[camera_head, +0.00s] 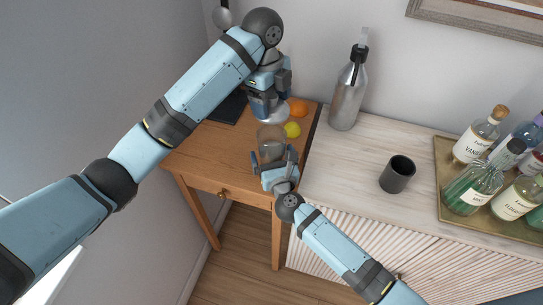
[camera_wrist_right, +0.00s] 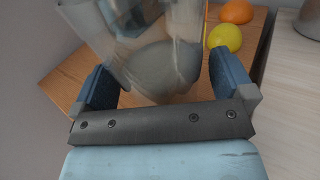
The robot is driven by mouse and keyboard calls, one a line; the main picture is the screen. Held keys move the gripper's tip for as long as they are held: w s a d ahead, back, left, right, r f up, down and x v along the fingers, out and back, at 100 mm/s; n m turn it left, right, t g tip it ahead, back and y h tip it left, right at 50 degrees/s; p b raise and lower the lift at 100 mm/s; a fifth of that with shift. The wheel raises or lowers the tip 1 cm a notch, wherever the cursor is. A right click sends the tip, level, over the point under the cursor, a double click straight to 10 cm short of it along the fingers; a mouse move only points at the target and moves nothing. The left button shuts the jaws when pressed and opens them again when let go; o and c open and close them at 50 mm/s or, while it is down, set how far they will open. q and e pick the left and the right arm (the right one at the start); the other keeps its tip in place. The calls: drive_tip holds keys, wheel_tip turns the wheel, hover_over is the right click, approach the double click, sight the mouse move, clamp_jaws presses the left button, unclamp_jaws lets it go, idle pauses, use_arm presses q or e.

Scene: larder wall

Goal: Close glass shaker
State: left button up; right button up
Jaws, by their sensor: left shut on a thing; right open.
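The clear glass shaker (camera_head: 271,145) stands upright on the small wooden table. My left gripper (camera_head: 266,105) is above it, pointing down and shut on a silvery piece that looks like the shaker lid (camera_head: 279,117). The lid is close above the shaker's mouth; I cannot tell whether they touch. My right gripper (camera_head: 272,164) is open at the near side of the shaker, with a finger to either side. In the right wrist view the glass shaker (camera_wrist_right: 160,70) shows between the spread fingers, its upper part cut off by the frame.
An orange (camera_head: 298,107) and a lemon (camera_head: 292,130) lie right of the shaker on the wooden table (camera_head: 205,152). A steel bottle (camera_head: 347,95) and dark cup (camera_head: 397,174) stand on the pale cabinet. A tray (camera_head: 447,178) of bottles is at far right.

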drive_tip(key=shift+w+a, duration=0.1)
drive_tip(key=shift+w, duration=0.15)
drive_tip(key=c, duration=1.2)
use_arm(q)
drive_tip(key=shift+f, duration=2.5)
use_arm(e)
drive_tip(key=shift+o, duration=0.2)
use_arm(q)
drive_tip(key=shift+f, duration=0.85)
drive_tip(key=shift+f, duration=0.65)
drive_tip(key=o, duration=0.9)
